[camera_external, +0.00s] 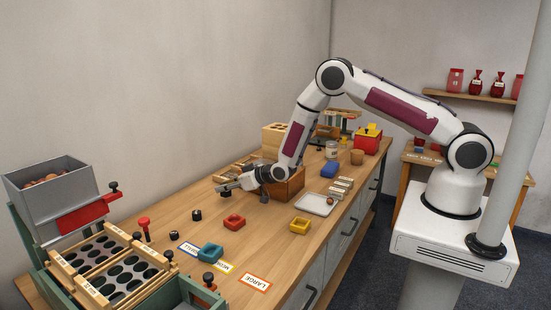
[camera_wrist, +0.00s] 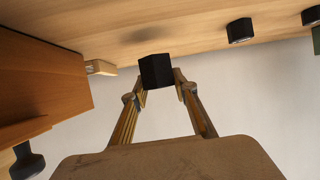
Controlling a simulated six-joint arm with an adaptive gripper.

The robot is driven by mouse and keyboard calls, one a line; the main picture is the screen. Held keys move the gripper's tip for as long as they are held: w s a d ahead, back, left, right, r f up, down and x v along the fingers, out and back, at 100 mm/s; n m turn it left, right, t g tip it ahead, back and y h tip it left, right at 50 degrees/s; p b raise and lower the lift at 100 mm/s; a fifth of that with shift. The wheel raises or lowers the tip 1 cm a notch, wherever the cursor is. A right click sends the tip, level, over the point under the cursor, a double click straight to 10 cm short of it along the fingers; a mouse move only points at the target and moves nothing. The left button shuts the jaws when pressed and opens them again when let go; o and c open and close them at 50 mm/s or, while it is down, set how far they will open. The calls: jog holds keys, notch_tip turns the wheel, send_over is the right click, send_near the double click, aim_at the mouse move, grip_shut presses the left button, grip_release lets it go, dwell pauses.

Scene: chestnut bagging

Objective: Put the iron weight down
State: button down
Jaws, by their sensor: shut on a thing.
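My gripper (camera_external: 228,187) is near the back of the wooden workbench, low over its top. In the wrist view my gripper (camera_wrist: 159,82) is shut on a dark, faceted iron weight (camera_wrist: 156,70). The weight sits between the two fingertips. A soft shadow lies on the wood beside it, so it seems to be a little above the bench. In the external view the held weight is too small to make out clearly.
Other black weights (camera_wrist: 240,31) stand on the bench; one (camera_external: 196,214) is left of a red tray (camera_external: 234,222). A wooden box (camera_external: 289,185) stands right beside my gripper. Teal (camera_external: 210,252) and yellow trays (camera_external: 300,225) lie nearer the front edge, with bare wood between.

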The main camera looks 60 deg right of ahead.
aim_at(226, 193)
jog(key=shift+f, duration=1.55)
jog(key=shift+f, duration=0.15)
jog(key=c, duration=1.6)
grip_release()
jog(key=shift+v, duration=6.05)
